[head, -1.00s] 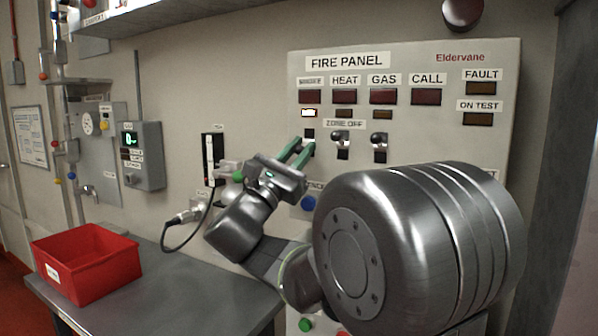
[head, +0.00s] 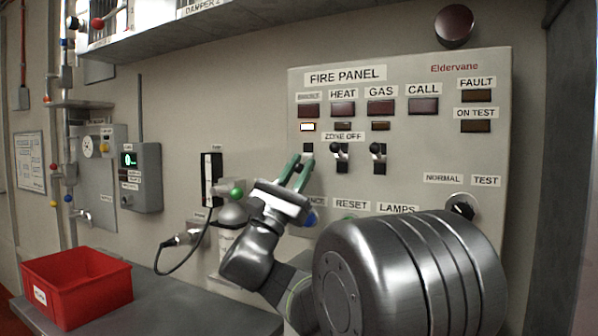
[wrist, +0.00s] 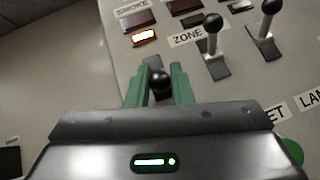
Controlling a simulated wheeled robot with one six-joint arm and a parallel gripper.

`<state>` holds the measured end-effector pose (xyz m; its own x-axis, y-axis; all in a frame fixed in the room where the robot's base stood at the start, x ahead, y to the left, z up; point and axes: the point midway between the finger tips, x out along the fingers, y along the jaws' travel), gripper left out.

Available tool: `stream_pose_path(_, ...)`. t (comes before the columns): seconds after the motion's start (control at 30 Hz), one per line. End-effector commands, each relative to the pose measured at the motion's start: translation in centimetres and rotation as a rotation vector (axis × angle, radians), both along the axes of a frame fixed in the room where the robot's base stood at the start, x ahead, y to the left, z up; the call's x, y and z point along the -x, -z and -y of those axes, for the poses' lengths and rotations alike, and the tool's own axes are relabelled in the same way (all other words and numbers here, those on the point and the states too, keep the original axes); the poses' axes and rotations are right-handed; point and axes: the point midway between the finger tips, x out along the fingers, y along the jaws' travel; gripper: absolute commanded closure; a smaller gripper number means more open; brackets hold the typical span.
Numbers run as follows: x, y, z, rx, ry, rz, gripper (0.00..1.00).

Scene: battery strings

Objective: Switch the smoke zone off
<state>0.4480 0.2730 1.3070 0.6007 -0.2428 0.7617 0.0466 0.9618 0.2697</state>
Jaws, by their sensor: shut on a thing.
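The fire panel (head: 415,160) is on the wall, with a zone-off row of levers under the SMOKE, HEAT and GAS windows. My gripper (head: 298,168) is at the smoke column, just below its dark slot (head: 308,148). In the wrist view my gripper's green fingers (wrist: 159,82) are shut on the black ball knob of the smoke zone lever (wrist: 160,84). The lever's stem is hidden, so its tilt is hard to tell. A small white lamp (head: 307,127) under the dark SMOKE window (head: 308,110) is lit.
The heat lever (head: 337,151) and gas lever (head: 376,151) stand close to the right, knobs up. A blue button (head: 310,218) is just below the gripper. A black rotary switch (head: 461,208) sits lower right. A red bin (head: 77,285) stands on the bench at left.

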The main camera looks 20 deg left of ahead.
Motion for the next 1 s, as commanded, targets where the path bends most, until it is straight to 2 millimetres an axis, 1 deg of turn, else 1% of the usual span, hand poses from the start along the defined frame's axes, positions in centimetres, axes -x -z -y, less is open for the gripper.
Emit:
stream_pose_path(0.07, 0.0, 0.2, 0.0, 0.001, 0.001, -0.002, 1.0)
stream_pose_path(0.1, 0.0, 0.2, 0.0, 0.001, 0.001, -0.003, 0.74)
stream_pose_path(0.17, 0.0, 0.1, 0.0, 0.001, 0.001, -0.002, 0.63)
stream_pose_path(0.43, 0.0, 0.1, 0.0, 0.001, 0.0, -0.002, 0.62)
stream_pose_path(0.57, 0.4, 0.7, -0.2, 0.001, -0.001, -0.004, 0.62)
stream_pose_path(0.67, 1.3, 1.9, -0.6, 0.002, -0.002, -0.005, 0.62)
stream_pose_path(1.0, 5.9, 7.8, -2.6, 0.003, -0.004, -0.004, 0.62)
